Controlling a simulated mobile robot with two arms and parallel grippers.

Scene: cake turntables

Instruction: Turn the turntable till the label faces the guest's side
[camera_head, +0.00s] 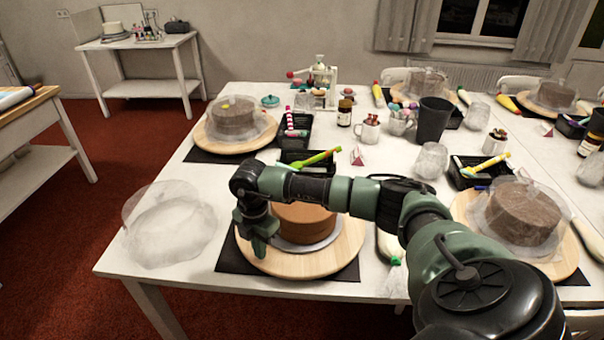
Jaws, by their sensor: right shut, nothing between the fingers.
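A wooden turntable (335,258) sits on a black mat (230,262) at the table's near edge. A brown cake (303,224) stands on a pale board on top of it. My right arm crosses in front of the cake's upper part and hides some of it. My right gripper (259,248) is shut and empty. It points down over the left part of the turntable's rim, left of the cake; I cannot tell whether it touches the wood. No label can be made out on the visible side of the cake or turntable. My left gripper is not in view.
Covered cakes stand at the back left (233,118) and at the right (521,215). A black tray (306,158) with a green and yellow tool is behind my arm.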

